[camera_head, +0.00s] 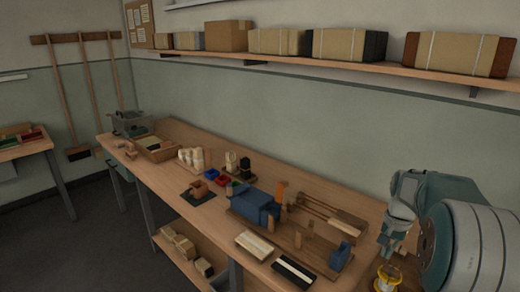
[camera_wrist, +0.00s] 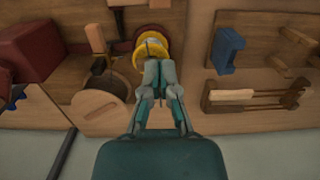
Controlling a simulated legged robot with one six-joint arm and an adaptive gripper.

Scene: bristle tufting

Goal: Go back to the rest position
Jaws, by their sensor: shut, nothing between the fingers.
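My gripper (camera_head: 393,243) is at the right of the head view, above the right end of the workbench (camera_head: 175,177). In the wrist view my gripper (camera_wrist: 160,98) points at the bench with its fingers together and nothing between them. A yellow spool-like item (camera_head: 388,277) stands just below it in the head view. The same yellow item (camera_wrist: 151,45) shows just beyond the fingertips in the wrist view; I cannot tell whether they touch it.
A blue block-shaped tool (camera_head: 256,205) and a wooden frame (camera_head: 333,214) occupy the bench middle. In the wrist view a round container (camera_wrist: 104,88) and a dark red block (camera_wrist: 32,50) lie left of my gripper. A shelf (camera_head: 330,66) with boxes runs along the wall.

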